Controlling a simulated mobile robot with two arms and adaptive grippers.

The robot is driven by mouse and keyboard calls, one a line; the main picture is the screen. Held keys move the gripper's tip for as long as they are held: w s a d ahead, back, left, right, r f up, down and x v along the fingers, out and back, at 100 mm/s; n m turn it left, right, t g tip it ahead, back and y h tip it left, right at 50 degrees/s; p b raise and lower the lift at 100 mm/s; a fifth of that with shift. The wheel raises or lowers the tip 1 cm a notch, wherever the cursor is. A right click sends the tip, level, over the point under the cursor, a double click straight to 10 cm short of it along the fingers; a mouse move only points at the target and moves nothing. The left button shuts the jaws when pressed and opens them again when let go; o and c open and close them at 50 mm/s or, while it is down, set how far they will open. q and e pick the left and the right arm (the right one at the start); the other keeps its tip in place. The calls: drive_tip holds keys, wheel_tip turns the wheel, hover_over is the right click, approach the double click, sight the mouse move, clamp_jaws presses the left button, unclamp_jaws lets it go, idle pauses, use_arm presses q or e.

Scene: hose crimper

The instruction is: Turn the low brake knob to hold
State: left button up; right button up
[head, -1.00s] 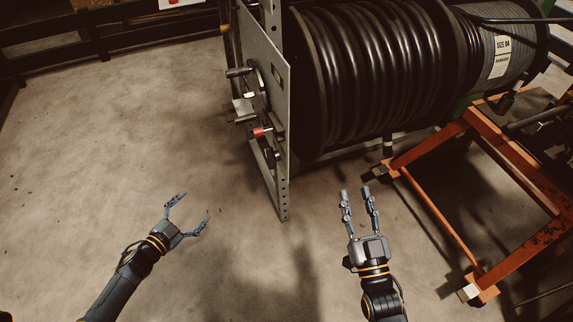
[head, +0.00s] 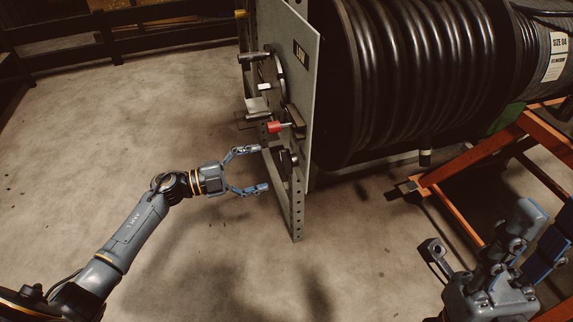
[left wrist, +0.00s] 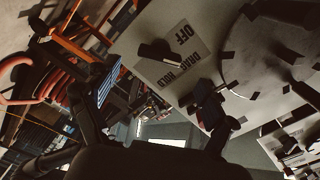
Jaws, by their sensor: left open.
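The low brake knob (head: 289,158) is a small dark knob low on the grey side panel (head: 312,110) of the reel stand. In the left wrist view a dark knob (left wrist: 160,53) sits on the pale panel beside upside-down labels OFF, DRAG and HOLD (left wrist: 172,80). Which label it points to is not clear. My left gripper (head: 256,169) is open and empty, just left of the knob and apart from it. Its fingers also show in the left wrist view (left wrist: 158,95). My right gripper (head: 485,240) is open and empty at the lower right.
A red-tipped handle (head: 275,127) and other levers stick out of the panel just above the knob. A large black hose reel (head: 410,80) is behind the panel. An orange frame (head: 480,165) stands at right. The floor at left is clear.

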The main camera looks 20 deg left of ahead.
sight(286, 162)
use_arm(q)
drive_tip(key=b+x, duration=0.1)
drive_tip(key=x, duration=0.6)
drive_tip(key=shift+w+d, duration=0.15)
drive_tip(key=shift+d, duration=0.05)
drive_tip(key=c, duration=1.2)
